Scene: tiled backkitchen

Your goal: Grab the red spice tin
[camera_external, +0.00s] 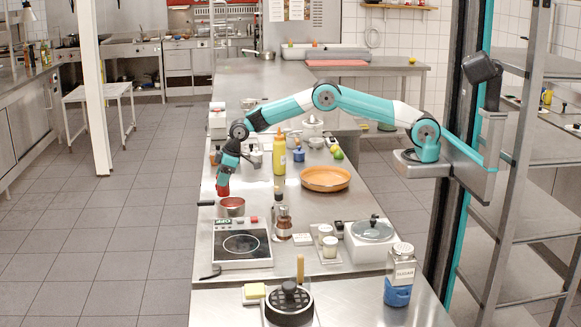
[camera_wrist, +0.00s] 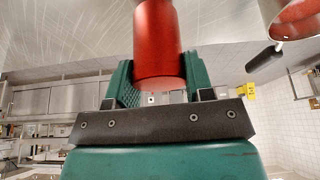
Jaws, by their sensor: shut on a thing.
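The red spice tin (camera_wrist: 157,45) is between the two green fingers of my gripper (camera_wrist: 158,70) in the wrist view, and the fingers are shut on it. In the external view the tin (camera_external: 223,189) shows as a small red shape below my gripper (camera_external: 225,178), near the left edge of the steel counter. The tin appears held above the counter, close to a red saucepan. Part of the tin is hidden by the fingers, and its far end is cut off in the wrist view.
The red saucepan (camera_external: 232,208) stands just below the tin; it also shows in the wrist view (camera_wrist: 297,22).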

